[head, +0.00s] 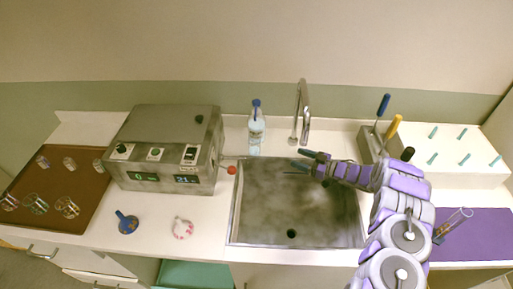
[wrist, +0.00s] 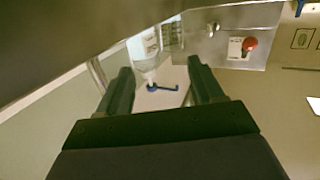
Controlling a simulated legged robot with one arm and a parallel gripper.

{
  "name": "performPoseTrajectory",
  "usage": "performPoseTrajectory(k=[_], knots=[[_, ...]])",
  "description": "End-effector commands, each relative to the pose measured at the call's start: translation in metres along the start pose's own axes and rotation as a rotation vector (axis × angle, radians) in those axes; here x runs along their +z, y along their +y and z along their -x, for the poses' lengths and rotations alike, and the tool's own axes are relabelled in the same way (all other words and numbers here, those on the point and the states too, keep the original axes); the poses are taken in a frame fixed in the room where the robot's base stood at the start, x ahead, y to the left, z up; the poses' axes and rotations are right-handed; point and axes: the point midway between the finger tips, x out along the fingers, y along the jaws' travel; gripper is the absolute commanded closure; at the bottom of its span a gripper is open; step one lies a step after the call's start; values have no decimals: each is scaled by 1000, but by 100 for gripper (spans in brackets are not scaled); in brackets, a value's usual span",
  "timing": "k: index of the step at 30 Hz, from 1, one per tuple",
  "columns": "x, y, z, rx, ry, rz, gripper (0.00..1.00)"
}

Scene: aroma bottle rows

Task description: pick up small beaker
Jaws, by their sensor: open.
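Several clear glass vessels stand in two rows on the brown tray (head: 56,185) at the far left. The back row has smaller ones, such as this small glass (head: 69,163); the front row has wider ones, such as this glass (head: 67,207). I cannot tell which one is the small beaker. My gripper (head: 308,160) is open and empty above the back part of the sink, far to the right of the tray. In the wrist view its two fingers (wrist: 160,75) are spread apart, with a clear blue-capped bottle (wrist: 145,45) seen beyond them.
The grey machine (head: 165,150) with a red knob (head: 231,170) stands between tray and sink (head: 290,205). The bottle (head: 256,132) and the faucet (head: 301,110) stand behind. A blue item (head: 127,223) and a pinkish item (head: 182,228) sit in front of the machine. A clear vessel (head: 458,218) is at the purple mat (head: 480,235).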

Motion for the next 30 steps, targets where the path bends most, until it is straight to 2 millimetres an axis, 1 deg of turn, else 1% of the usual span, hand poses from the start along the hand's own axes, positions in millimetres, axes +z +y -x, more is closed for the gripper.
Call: performPoseTrajectory(k=[1, 3, 7, 11, 18, 22, 25, 30], knots=[[3, -6, 0, -18, 14, -8, 34], [5, -10, 0, -35, 26, -16, 34], [7, -12, -6, -44, 35, -22, 34], [7, -12, -28, -45, 37, -21, 34], [5, -13, -78, -41, 33, -19, 34], [4, -16, -102, -43, 32, -18, 34], [3, -16, -113, -41, 32, -19, 34], [2, -15, -118, -40, 35, -19, 34]])
